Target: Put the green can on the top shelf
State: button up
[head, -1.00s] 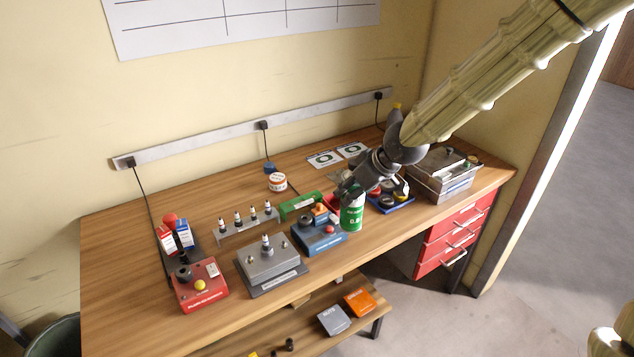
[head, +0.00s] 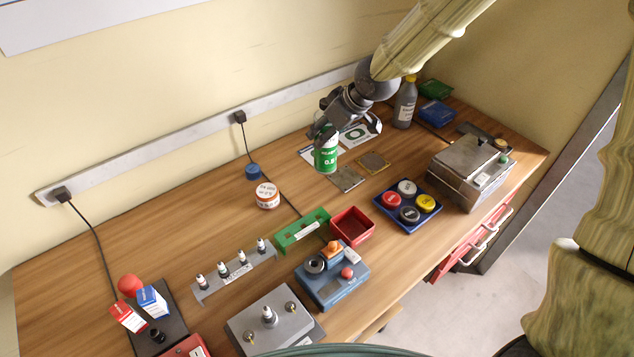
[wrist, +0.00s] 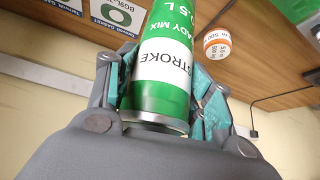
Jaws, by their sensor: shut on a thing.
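The green can (head: 326,159), with a white label band, is held upright by my gripper (head: 325,138) above the rear part of the workbench. In the wrist view the can (wrist: 164,62) lies between the two teal-padded fingers of my gripper (wrist: 162,95), which touch it on both sides. Its far end is cut off by the picture edge. A top shelf cannot be made out in these views.
Near the can are white cards (head: 356,134), flat plates (head: 347,179) and a grey bottle (head: 405,103). A blue tray with several round caps (head: 425,217), a red bin (head: 352,226) and a metal box (head: 466,172) stand right and in front. Bare wood (head: 180,225) lies left.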

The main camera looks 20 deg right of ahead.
aim_at(326, 161)
jog(key=s+f, duration=0.1)
jog(key=f+p, duration=0.1)
jog(key=f, duration=0.1)
jog(key=shift+s, duration=0.4)
jog(key=w+f, duration=0.1)
jog(key=f, duration=0.1)
jog(key=shift+w+f, duration=0.4)
jog(key=shift+s+f+p, duration=0.25)
jog(key=shift+s+p, duration=0.05)
jog(key=shift+s, duration=0.25)
jog(key=shift+s+f, duration=0.1)
jog(key=shift+f, duration=0.25)
jog(key=shift+w+f+p, duration=0.15)
jog(key=shift+w+f, duration=0.05)
jog(key=shift+f, duration=0.45)
jog(key=shift+w+f+p, duration=0.15)
jog(key=shift+w+f, duration=0.05)
jog(key=shift+f, duration=0.4)
jog(key=shift+s+r, duration=0.1)
jog(key=shift+s, duration=0.15)
jog(key=shift+w+f, duration=0.15)
jog(key=shift+f, duration=0.1)
jog(key=o, duration=1.1)
jog(key=shift+r, duration=0.1)
jog(key=shift+c, duration=0.2)
